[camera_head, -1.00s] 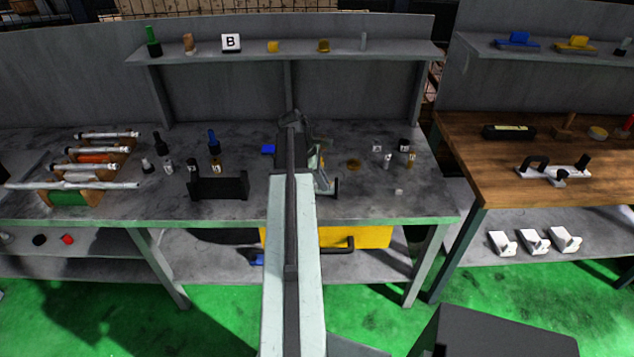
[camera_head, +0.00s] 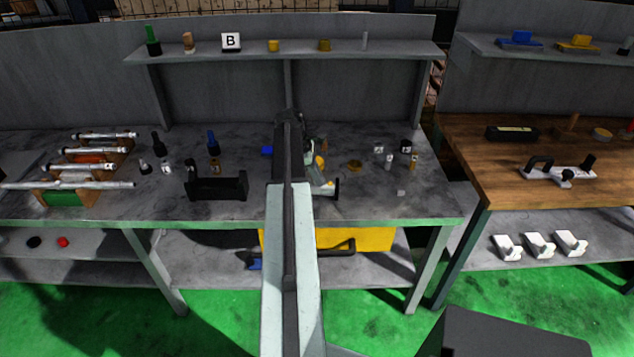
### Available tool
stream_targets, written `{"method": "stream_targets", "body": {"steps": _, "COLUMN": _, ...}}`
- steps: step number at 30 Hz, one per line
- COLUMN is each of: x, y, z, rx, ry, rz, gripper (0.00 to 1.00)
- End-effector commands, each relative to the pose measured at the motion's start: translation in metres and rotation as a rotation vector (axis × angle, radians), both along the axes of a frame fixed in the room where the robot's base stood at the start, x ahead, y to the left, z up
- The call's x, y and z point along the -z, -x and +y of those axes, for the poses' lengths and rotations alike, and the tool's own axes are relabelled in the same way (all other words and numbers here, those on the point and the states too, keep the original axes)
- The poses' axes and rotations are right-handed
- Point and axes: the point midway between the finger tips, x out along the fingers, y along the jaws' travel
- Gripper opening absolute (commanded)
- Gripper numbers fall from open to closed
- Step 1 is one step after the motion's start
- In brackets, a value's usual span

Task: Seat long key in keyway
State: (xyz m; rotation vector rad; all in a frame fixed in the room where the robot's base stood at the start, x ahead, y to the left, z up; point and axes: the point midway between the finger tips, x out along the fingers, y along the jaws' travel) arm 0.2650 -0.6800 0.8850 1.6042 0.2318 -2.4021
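My arm reaches straight forward over the grey workbench and ends near the middle of the bench. My gripper is hidden behind the arm, so its fingers and anything in them do not show. I cannot make out the long key or the keyway. Several shafts, one of them the long front shaft (camera_head: 85,185), lie on a wooden rack (camera_head: 96,193) at the left of the bench.
Small bottles, including a blue one (camera_head: 213,143), and labelled parts stand on both sides. A shelf (camera_head: 200,53) runs above. A wooden bench (camera_head: 500,190) stands right. A yellow case (camera_head: 375,237) sits below.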

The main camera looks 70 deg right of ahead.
Motion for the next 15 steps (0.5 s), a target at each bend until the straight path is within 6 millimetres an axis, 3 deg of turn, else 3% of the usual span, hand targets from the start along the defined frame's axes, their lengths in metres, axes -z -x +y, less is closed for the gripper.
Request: {"method": "stream_targets", "body": {"steps": 15, "x": -0.0029, "y": -0.0003, "z": 0.0009, "rx": 0.002, "ry": -0.003, "rz": 0.0, "gripper": 0.35}}
